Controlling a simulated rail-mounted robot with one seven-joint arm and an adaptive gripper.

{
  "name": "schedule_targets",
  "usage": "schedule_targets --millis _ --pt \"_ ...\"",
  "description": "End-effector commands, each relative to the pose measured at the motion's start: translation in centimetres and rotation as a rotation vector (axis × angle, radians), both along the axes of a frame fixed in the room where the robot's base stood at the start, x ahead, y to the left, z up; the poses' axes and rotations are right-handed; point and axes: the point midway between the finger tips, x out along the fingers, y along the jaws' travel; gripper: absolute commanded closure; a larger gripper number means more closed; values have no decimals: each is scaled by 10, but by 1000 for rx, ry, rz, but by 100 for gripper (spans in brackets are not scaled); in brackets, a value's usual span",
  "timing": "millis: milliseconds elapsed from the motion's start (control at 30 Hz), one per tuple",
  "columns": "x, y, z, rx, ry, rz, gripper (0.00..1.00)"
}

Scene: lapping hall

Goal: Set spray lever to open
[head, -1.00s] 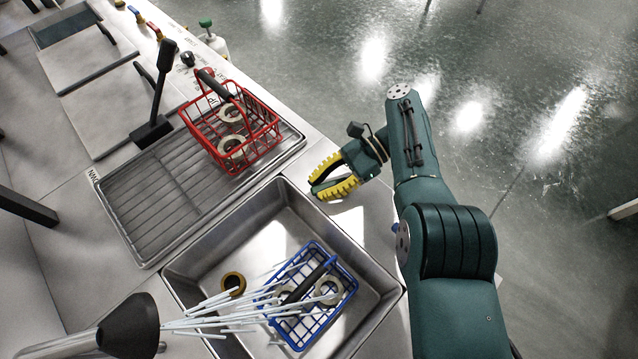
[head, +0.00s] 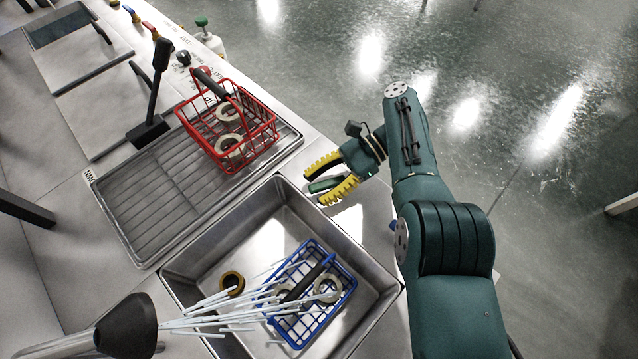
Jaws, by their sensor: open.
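My gripper (head: 314,187) has yellow ribbed fingers spread open above the rim at the sink's far right corner. A short green bar (head: 325,184) shows between the fingers, apart from at least the upper one. It may be the spray lever's grip, but its base and setting are hidden. At the lower left, a dark cone-shaped spray nozzle (head: 128,324) has many thin pale streams (head: 215,311) fanning from it into the sink (head: 190,262).
A red wire basket (head: 268,135) with rings stands on the ribbed drainboard (head: 140,205). A black post (head: 158,85) rises behind. Open floor lies right.

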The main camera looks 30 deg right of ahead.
Motion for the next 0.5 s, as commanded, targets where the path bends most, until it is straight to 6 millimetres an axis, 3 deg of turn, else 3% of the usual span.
schedule_targets --millis 167,500 --pt "1 -1 8 -1 -3 0 50" --pt "1 0 53 -1 -3 1 50"
